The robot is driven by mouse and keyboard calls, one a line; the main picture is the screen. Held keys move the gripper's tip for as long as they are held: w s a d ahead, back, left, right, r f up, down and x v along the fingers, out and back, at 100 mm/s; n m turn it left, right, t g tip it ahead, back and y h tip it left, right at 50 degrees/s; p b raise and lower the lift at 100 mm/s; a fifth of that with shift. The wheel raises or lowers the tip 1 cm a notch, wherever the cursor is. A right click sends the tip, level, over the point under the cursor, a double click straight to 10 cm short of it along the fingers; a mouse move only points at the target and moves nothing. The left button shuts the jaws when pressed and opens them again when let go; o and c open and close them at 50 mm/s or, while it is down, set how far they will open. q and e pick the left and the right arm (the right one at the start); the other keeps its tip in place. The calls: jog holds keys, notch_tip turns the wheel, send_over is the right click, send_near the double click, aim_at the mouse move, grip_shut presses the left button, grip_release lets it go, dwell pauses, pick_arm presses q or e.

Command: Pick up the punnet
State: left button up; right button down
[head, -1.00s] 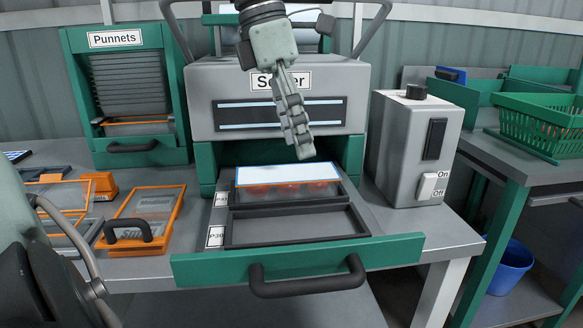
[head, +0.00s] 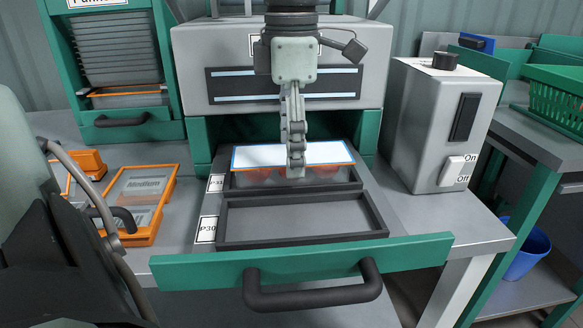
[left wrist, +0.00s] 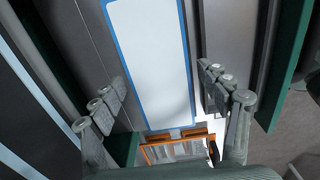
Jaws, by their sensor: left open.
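The punnet (head: 262,175) holds red tomatoes under a white, blue-edged top film (head: 255,156). It sits in the rear compartment of the sealer's pulled-out drawer (head: 190,250). My left gripper (head: 296,172) points down over the punnet's middle and hides part of it. In the left wrist view, the open fingers of my left gripper (left wrist: 160,82) stand on either side of the punnet's white film (left wrist: 146,60). I cannot tell whether they touch it. My right gripper is not in view.
The front drawer compartment (head: 300,239) is empty. The sealer body (head: 190,80) stands close behind the gripper. The drawer handle (head: 312,297) juts out in front. A grey switch box (head: 420,125) stands right, orange-rimmed trays (head: 165,200) lie left, and a punnet rack (head: 170,108) stands behind them.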

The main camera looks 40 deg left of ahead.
pick_arm(q)
jog(key=shift+f, duration=0.5)
jog(key=c, duration=1)
jog(key=shift+c, duration=0.2)
jog(key=shift+r, duration=0.2)
